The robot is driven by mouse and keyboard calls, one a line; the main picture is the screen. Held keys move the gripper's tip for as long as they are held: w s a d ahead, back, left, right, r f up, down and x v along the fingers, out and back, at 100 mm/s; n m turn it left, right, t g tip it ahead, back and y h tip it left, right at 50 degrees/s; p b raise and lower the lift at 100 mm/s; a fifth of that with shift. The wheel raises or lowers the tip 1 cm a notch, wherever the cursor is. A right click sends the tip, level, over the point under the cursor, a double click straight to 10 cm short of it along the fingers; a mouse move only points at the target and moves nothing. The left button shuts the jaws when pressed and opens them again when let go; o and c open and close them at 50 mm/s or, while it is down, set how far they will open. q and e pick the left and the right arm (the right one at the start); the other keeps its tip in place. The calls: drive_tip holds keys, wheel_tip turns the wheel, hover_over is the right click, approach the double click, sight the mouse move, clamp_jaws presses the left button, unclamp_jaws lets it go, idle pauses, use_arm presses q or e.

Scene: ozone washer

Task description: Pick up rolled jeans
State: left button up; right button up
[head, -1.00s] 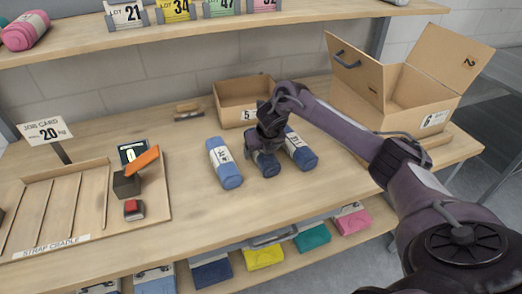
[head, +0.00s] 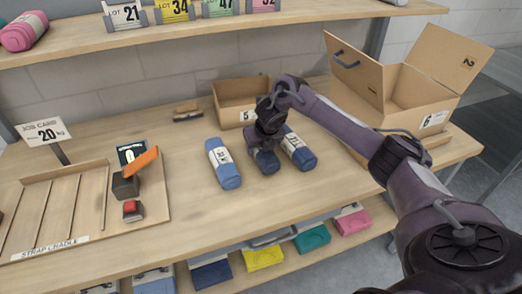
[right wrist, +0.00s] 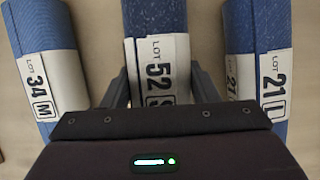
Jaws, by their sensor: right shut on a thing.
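Three blue rolled jeans with white labels lie side by side on the wooden bench. The left roll (head: 224,163) reads LOT 34 in the right wrist view (right wrist: 45,65). The middle roll (head: 265,161) reads LOT 52 in the wrist view (right wrist: 156,40). The right roll (head: 299,149) reads LOT 21 in the wrist view (right wrist: 257,40). My right gripper (head: 264,146) is over the middle roll, shut on it, with a finger at each side. The arm hides part of that roll in the head view. My left gripper is not in view.
A small open box (head: 238,112) marked 5 stands behind the rolls. A larger open carton (head: 408,108) marked 6 is at right. A strap cradle (head: 60,212) with a scale is at left. The bench in front of the rolls is clear.

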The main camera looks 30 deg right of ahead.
wheel_tip(320, 180, up, 6)
drive_tip(key=shift+w+r, duration=0.1)
drive_tip(key=shift+r, duration=0.05)
wheel_tip(320, 180, up, 12)
drive_tip(key=p, duration=0.6)
drive_tip(key=shift+r, duration=0.2)
